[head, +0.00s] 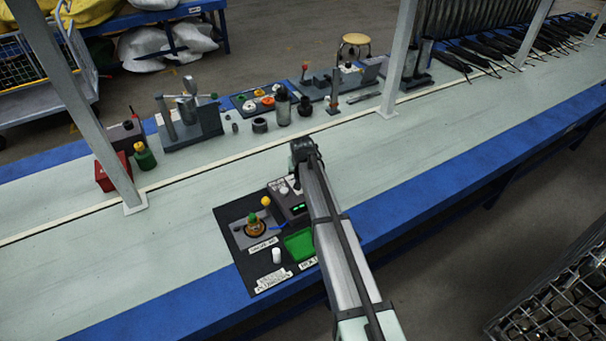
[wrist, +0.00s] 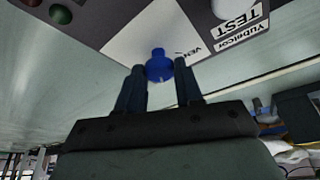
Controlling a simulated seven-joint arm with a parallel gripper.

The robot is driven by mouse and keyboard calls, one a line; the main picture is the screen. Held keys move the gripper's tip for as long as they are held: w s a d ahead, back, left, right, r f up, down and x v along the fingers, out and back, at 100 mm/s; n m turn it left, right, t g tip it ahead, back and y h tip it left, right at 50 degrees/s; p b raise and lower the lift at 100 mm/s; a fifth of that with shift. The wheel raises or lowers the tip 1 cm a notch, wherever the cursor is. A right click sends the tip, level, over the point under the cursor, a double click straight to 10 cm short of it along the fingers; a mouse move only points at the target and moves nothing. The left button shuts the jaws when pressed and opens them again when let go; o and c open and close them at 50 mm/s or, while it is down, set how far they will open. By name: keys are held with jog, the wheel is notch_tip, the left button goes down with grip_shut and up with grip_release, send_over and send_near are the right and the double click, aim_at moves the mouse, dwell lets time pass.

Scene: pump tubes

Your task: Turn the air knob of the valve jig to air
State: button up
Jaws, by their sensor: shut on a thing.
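The blue air knob (wrist: 159,66) is in the wrist view, on a pale plate (wrist: 140,35) of the valve jig. A narrow blue tab sticks up from it toward the top of the picture. A partly readable label starting "VEN" (wrist: 188,52) is right of the knob. My gripper (wrist: 160,75) has one dark finger on each side of the knob and is shut on it. In the head view the jig's grey box (head: 292,207) with green digits shows left of my arm. My arm hides the gripper and the knob there.
A black board (head: 238,270) by the box carries a brass-coloured fitting (head: 255,226), a green tray (head: 299,244) and a white cylinder (head: 277,255). A white upright post (head: 85,100) stands to the left. The pale bench top is clear right of my arm.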

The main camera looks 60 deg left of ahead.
jog(key=shift+s+m+t+h, duration=0.1)
jog(key=shift+m+t+h, duration=0.3)
jog(key=shift+m, duration=1.1)
jog(key=o, duration=1)
jog(key=v, duration=1.3)
jog(key=shift+s+r, duration=0.25)
jog(key=shift+r, duration=0.05)
